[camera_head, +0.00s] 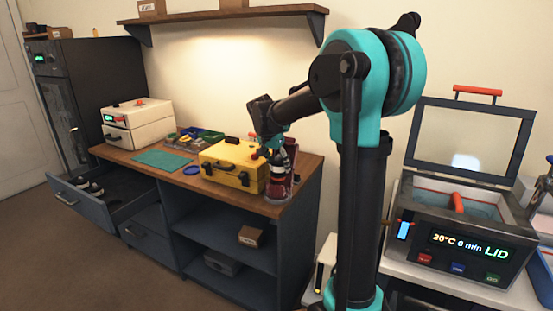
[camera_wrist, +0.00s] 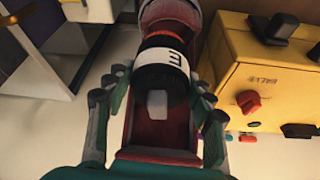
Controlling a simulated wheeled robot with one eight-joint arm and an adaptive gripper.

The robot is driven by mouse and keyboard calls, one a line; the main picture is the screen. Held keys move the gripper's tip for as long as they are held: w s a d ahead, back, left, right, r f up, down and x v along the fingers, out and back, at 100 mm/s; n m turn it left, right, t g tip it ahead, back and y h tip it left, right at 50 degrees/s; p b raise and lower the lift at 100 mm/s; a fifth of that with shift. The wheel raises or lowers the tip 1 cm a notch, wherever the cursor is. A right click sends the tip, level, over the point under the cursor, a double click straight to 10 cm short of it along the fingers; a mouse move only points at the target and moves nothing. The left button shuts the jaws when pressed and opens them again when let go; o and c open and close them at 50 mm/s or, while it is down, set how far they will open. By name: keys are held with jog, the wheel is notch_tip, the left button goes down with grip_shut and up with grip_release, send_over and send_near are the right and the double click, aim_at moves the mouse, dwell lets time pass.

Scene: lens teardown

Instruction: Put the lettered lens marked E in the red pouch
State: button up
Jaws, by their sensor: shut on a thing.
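The lens marked E (camera_wrist: 167,60) is black with a white band that bears the letter. In the wrist view it lies between the fingers of my gripper (camera_wrist: 160,84), which is shut on it. The red pouch (camera_wrist: 172,14), dark red with a pale rim, shows just past the lens's far end. In the head view my gripper (camera_head: 276,152) is over the right end of the wooden counter, with the red pouch (camera_head: 280,190) at and below it. I cannot tell whether the lens's far end is inside the pouch or only in front of it.
A yellow case (camera_head: 233,165) stands close to the left of the pouch in the head view; it also shows in the wrist view (camera_wrist: 262,85). A teal mat (camera_head: 162,160) and blue ring (camera_head: 191,170) lie farther left. An open drawer (camera_head: 90,205) juts out below.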

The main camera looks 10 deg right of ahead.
aim_at(278, 174)
jog(key=shift+w, duration=0.5)
jog(key=shift+f, duration=2.6)
jog(key=shift+f, duration=1.75)
jog(key=o, duration=1.6)
jog(key=shift+c, duration=0.2)
jog(key=shift+r, duration=4.5)
